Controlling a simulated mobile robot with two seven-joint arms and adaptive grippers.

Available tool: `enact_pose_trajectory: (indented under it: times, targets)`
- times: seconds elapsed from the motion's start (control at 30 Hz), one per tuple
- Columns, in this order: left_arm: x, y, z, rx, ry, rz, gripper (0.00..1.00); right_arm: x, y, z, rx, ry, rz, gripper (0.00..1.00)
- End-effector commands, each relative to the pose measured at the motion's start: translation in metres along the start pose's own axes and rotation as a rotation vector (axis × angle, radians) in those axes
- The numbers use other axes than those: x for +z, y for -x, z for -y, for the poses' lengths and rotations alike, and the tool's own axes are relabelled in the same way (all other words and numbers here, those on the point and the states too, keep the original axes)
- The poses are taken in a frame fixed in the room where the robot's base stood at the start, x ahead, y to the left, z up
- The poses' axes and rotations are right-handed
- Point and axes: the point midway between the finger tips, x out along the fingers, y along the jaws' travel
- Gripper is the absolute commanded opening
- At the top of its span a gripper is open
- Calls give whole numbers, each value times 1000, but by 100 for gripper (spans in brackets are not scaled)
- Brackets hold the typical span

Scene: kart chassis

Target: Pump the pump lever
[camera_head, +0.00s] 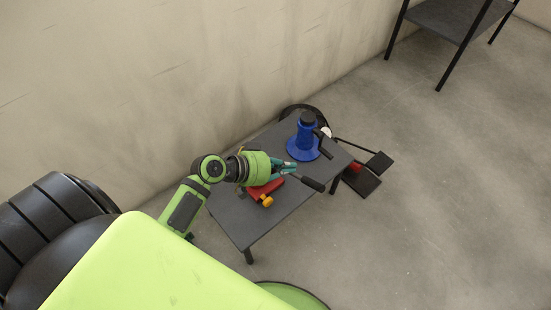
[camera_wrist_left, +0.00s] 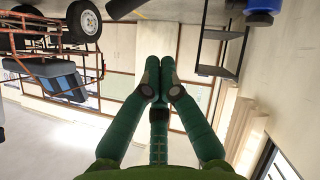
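A red pump body (camera_head: 262,190) with a yellow knob sits on a small dark table. A lever with a black grip (camera_head: 313,184) sticks out from beside it, toward the table's right edge. My left gripper (camera_head: 293,168), with teal fingers, is over the red body, close to the near end of the black grip. In the left wrist view its fingertips (camera_wrist_left: 160,90) come together with nothing seen between them. A dark rod end (camera_wrist_left: 122,8) shows at the top of that view, beyond the fingers. Whether the gripper touches the lever is unclear. My right gripper is not in view.
A blue cylinder device (camera_head: 303,142) with a black top and arm stands at the table's far end. The table's bare top (camera_head: 228,205) is clear at the near left. Black pedals (camera_head: 365,176) lie beyond the right edge. A wall runs behind; a shelf (camera_head: 445,18) stands at upper right.

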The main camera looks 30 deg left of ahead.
Motion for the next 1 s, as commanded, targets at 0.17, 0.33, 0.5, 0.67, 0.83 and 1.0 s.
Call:
enact_pose_trajectory:
  times: [0.17, 0.33, 0.5, 0.67, 0.83, 1.0]
  targets:
    - [0, -40, 0, 3, 1, -1, 0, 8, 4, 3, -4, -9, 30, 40]
    - [20, -56, 0, 1, 2, 1, 0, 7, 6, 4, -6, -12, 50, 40]
    - [28, -64, 0, -1, 0, 1, 0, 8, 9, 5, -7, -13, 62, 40]
    - [29, -65, 0, -1, -1, 1, 0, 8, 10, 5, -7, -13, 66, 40]
    - [29, -64, 0, -1, -1, 1, 0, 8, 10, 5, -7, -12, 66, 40]
    - [32, -66, -1, -7, -11, 2, 0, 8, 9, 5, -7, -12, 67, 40]
